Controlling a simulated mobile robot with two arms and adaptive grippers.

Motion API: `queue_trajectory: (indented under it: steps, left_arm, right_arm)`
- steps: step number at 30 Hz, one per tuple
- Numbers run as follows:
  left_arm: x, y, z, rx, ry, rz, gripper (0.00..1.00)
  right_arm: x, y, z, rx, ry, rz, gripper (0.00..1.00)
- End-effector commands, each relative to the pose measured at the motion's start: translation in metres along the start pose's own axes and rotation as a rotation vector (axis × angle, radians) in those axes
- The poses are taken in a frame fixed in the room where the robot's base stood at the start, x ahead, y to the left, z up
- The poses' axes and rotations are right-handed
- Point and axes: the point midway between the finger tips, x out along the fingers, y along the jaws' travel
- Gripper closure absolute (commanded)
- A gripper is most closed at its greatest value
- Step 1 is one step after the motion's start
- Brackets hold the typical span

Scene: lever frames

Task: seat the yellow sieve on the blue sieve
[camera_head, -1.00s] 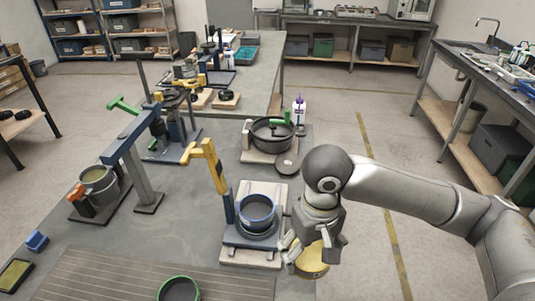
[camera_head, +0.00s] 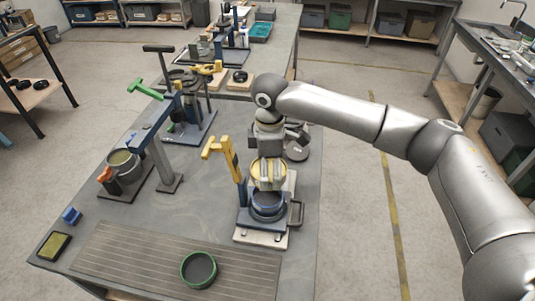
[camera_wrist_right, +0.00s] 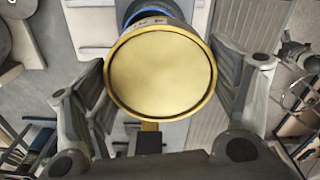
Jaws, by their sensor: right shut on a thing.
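The yellow sieve (camera_head: 259,169) is in my right gripper (camera_head: 269,176), over the blue sieve. In the right wrist view, the yellow sieve (camera_wrist_right: 160,72) fills the middle, between the two fingers of my right gripper (camera_wrist_right: 160,88). The blue sieve (camera_head: 267,207) stands on a light base plate with a yellow-handled lever frame beside it. Its blue rim (camera_wrist_right: 150,8) shows past the yellow sieve's upper edge in the wrist view, so the two look not quite centred. I cannot tell whether they touch. My left gripper is not in view.
The yellow-handled lever (camera_head: 222,160) rises just left of the sieves. A green-rimmed round dish (camera_head: 199,269) lies on the slatted mat (camera_head: 130,255). A green-handled frame (camera_head: 160,145) and a grey pot (camera_head: 124,168) stand further left.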

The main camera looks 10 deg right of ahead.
Motion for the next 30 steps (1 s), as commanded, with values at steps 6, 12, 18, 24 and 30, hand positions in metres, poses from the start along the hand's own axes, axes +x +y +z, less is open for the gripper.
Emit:
queue_trajectory:
  steps: [6, 12, 18, 24, 30]
  left_arm:
    - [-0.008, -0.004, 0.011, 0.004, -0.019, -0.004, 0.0]
    - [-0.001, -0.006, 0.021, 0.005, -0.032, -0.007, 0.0]
    - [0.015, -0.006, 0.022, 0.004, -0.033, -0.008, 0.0]
    - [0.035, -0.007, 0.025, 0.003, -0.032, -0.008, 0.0]
    - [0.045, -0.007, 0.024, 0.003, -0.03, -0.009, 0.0]
  right_arm:
    - [-0.008, 0.012, -0.004, -0.099, 0.0, 0.0, 0.47]
    - [-0.002, 0.013, -0.004, -0.109, 0.001, 0.0, 0.47]
    - [0.011, 0.013, -0.004, -0.108, 0.0, 0.0, 0.47]
    - [0.027, 0.013, -0.004, -0.108, 0.0, 0.001, 0.47]
    - [0.04, 0.012, -0.004, -0.107, 0.0, -0.002, 0.47]
